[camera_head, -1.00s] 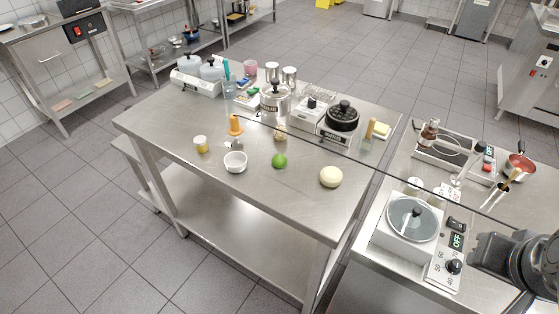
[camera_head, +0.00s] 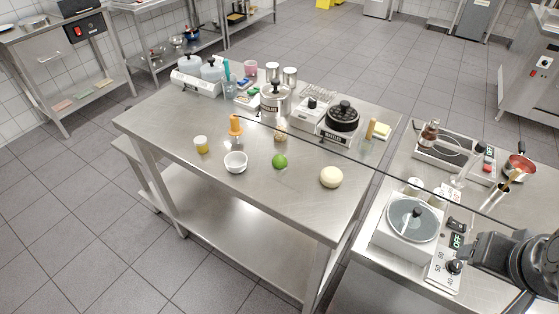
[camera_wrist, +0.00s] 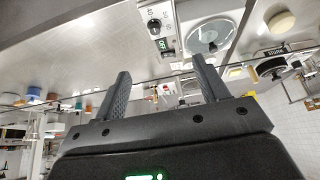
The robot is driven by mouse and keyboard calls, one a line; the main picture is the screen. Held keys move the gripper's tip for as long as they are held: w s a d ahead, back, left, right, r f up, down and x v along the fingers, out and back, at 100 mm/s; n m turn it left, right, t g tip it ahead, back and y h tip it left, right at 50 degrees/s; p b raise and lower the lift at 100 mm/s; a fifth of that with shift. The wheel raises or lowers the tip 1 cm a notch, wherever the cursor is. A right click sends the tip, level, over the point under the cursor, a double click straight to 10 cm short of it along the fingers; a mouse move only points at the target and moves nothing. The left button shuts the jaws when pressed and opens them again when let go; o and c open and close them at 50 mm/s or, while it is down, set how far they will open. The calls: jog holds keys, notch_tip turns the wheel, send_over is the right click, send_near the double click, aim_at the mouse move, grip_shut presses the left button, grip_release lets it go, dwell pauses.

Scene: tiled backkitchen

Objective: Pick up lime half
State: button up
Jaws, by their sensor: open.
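The green lime half (camera_head: 280,161) lies on the steel worktable (camera_head: 200,125), near the middle of its front part. In the head view, only a dark part of my arm shows at the lower right, well away from the lime half. I cannot make out the lime half in the wrist view.
A small yellow jar (camera_head: 201,145) and an orange-topped tool (camera_head: 235,126) stand left of the lime half. A black waffle maker (camera_head: 342,117) and a steel pot (camera_head: 274,101) stand behind. A second counter with a lidded appliance (camera_head: 411,220) is at right.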

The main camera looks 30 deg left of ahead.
jog(key=w+a+r+n, duration=0.1)
jog(key=w+a+r, duration=0.1)
jog(key=w+a, duration=0.65)
jog(key=n+g+y, duration=0.1)
jog(key=n, duration=0.2)
send_near(279, 158)
jog(key=x, duration=0.4)
jog(key=shift+w+d+f, duration=0.2)
jog(key=shift+d, duration=0.1)
jog(key=shift+a+x, duration=0.15)
jog(key=shift+x, duration=1.15)
jog(key=shift+a+x, duration=0.2)
jog(key=shift+x, duration=1.1)
jog(key=shift+c, duration=0.5)
jog(key=c, duration=1)
